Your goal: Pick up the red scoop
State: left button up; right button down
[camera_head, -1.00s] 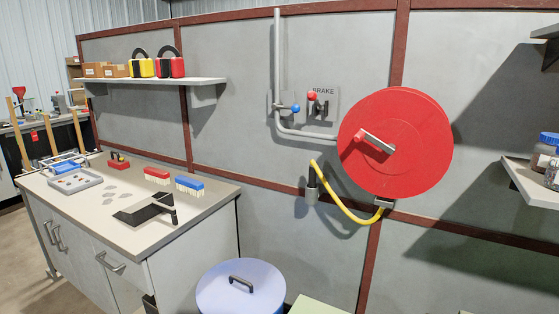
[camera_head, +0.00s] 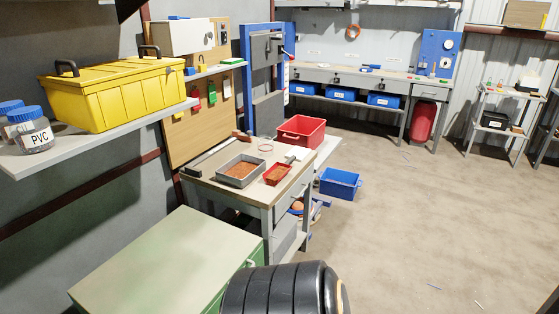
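A small red scoop-like tray (camera_head: 277,174) lies on the workbench (camera_head: 222,193) in the head view, holding brown granules. It looks like the red scoop. A short light-grey piece beside its far right side is too small to make out as a handle. It sits just right of a grey metal tray (camera_head: 223,177) of similar granules. Neither of my grippers is in view.
A red bin (camera_head: 302,137) stands behind the workbench, and a blue bin (camera_head: 340,184) is low to its right. A green cabinet (camera_head: 165,262) and a black ribbed shape (camera_head: 278,292) are in front. Open floor (camera_head: 430,215) lies to the right.

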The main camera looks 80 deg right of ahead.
aim_at(277, 172)
jog(key=z, duration=2.7)
